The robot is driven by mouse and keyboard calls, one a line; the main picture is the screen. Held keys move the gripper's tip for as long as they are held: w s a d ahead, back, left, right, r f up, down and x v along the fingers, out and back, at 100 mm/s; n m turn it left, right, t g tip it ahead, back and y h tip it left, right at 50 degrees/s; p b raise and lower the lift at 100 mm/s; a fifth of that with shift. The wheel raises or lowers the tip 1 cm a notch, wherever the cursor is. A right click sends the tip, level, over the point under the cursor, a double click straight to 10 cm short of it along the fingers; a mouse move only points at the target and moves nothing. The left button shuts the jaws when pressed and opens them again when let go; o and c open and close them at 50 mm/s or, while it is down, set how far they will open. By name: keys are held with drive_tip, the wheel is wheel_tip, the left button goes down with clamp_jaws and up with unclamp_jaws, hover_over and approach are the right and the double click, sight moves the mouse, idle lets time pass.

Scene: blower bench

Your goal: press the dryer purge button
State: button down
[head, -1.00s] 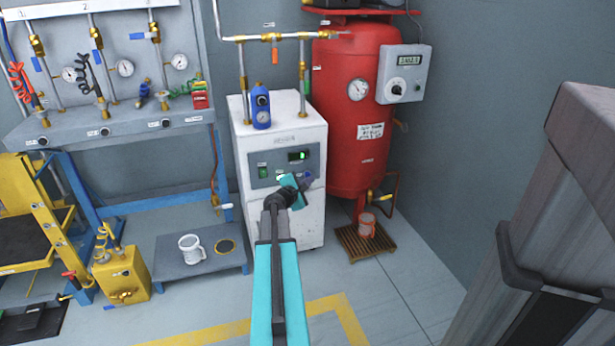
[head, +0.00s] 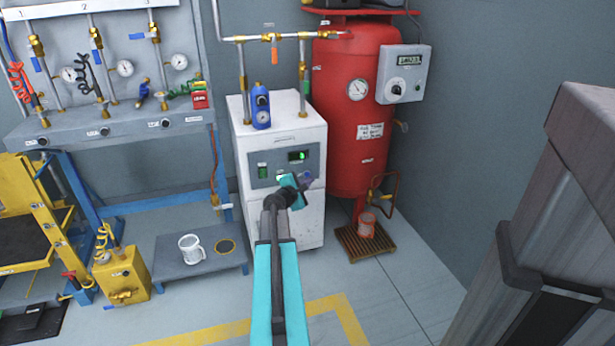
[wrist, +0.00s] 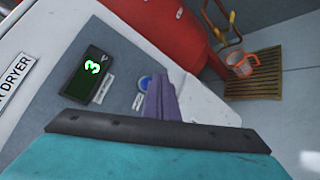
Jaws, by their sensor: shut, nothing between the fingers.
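The dryer is a white cabinet (head: 312,215) with a grey front panel (head: 262,172) and a lit green display (head: 298,156). In the wrist view the display (wrist: 88,74) reads 3. A round blue button (wrist: 145,82) sits beside the display on the panel, with a small label below it. My gripper (head: 307,179) is at the right part of the panel. Its purple fingers (wrist: 161,84) are together and empty, right by the blue button and covering part of its edge. I cannot tell whether the fingertips touch it. In the head view the gripper hides the button.
A red tank (head: 350,130) stands right of the dryer, with an orange-red container (head: 366,224) on a wooden slatted grate (head: 348,244) below. A low grey platform (head: 170,262) with a white mug (head: 191,249) is to the left.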

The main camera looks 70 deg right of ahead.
drive_tip(key=shift+w+d, duration=0.15)
drive_tip(key=shift+w+d, duration=0.1)
drive_tip(key=shift+d, duration=0.1)
idle(0.3)
drive_tip(key=shift+w+d, duration=0.25)
drive_tip(key=shift+d, duration=0.05)
idle(1.1)
drive_tip(key=shift+a, duration=0.1)
idle(0.4)
drive_tip(key=shift+s+a+b, duration=0.3)
drive_tip(key=shift+s+a, duration=0.2)
drive_tip(key=shift+a, duration=0.1)
drive_tip(key=shift+s+a+b, duration=0.25)
drive_tip(key=shift+s+a, duration=0.55)
drive_tip(key=shift+a, duration=0.2)
drive_tip(key=shift+s+a+b, duration=0.25)
drive_tip(key=shift+s+a, duration=0.5)
drive_tip(key=shift+a, duration=0.2)
